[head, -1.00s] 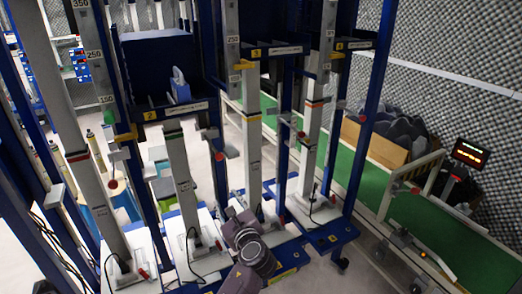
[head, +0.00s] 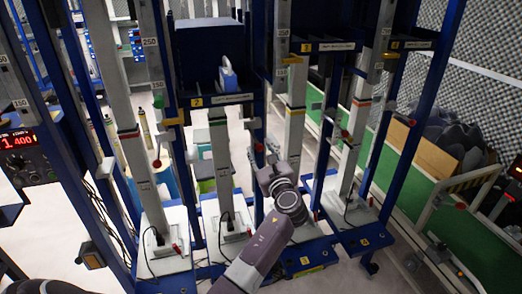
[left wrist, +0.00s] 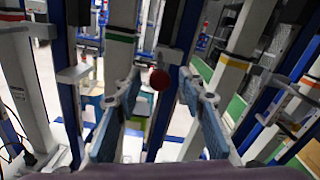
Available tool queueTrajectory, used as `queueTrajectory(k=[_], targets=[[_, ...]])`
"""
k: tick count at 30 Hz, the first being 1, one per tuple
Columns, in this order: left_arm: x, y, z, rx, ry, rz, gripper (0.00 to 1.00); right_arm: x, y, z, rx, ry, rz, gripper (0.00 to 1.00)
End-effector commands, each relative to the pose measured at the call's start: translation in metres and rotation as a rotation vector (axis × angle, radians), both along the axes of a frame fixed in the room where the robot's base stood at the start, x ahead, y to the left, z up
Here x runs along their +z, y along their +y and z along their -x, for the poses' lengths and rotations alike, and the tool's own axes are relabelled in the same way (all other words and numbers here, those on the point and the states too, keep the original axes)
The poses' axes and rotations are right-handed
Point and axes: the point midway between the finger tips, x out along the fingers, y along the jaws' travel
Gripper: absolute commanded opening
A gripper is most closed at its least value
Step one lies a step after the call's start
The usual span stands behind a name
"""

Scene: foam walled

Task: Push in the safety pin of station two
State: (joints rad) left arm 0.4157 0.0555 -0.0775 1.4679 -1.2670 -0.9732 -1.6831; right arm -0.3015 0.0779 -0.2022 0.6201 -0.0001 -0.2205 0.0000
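The station two sign (head: 197,101) is on the shelf edge under the dark blue bin in the head view. To its right, the red ball knob of a safety pin (head: 258,147) sits by a blue upright. My left gripper (head: 265,158) is raised just in front of that knob. In the left wrist view, the red ball (left wrist: 160,80) appears between and beyond the two spread fingers (left wrist: 153,105). The fingers look empty; whether either touches the knob cannot be told. The pin's shaft is hidden behind the ball. My right gripper is not in view.
More red-knobbed pins show on neighbouring stations, one on the left (head: 157,163) and one on the right (head: 345,133). Blue uprights and grey columns stand close around my left arm. A green conveyor (head: 408,173) runs at the right. Pale floor is open at the lower left.

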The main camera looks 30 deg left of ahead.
Motion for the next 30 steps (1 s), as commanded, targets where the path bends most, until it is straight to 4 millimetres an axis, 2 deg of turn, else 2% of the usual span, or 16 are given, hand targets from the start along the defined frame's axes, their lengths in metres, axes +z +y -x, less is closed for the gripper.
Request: queueTrajectory(k=[5,15,25,30], targets=[[0.000,0.000,0.000,0.000,0.000,0.000,0.36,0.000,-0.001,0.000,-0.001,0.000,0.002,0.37],[-0.001,0.000,0.000,0.000,0.001,0.001,0.00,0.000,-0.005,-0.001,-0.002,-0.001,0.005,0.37],[-0.001,0.003,-0.003,0.000,0.002,-0.001,0.00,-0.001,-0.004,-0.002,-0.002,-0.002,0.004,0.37],[0.000,0.028,-0.024,0.001,0.000,-0.005,0.00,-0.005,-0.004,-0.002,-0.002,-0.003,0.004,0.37]])
